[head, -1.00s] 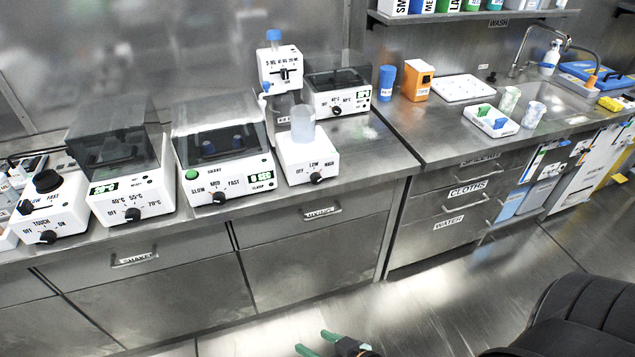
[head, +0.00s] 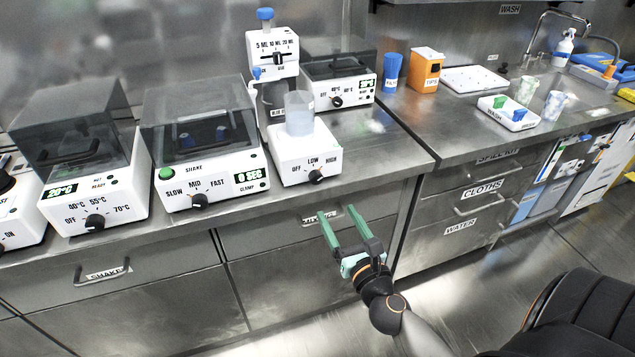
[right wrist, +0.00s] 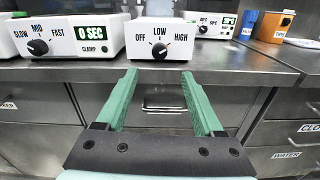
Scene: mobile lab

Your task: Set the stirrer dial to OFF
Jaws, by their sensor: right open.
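The stirrer is a white box (head: 303,157) marked OFF, LOW and HIGH, with a clear beaker (head: 299,112) on top. It stands at the counter's front edge and also shows in the right wrist view (right wrist: 160,22). Its black dial (head: 316,177) is on the front face and is unobstructed in the right wrist view (right wrist: 159,51). The dial's exact pointer setting is too small to read surely. My right gripper (head: 340,214) is open and empty, in front of the drawers, below and short of the dial. In the right wrist view its green fingers (right wrist: 159,75) point toward the stirrer. My left gripper is out of view.
A shaker (head: 205,165) with its own dial stands left of the stirrer, and a heater (head: 95,195) farther left. A pump-like white unit (head: 272,50) and another lidded device (head: 338,85) stand behind. The counter right of the stirrer (head: 385,150) is clear. A drawer handle (head: 322,217) juts below.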

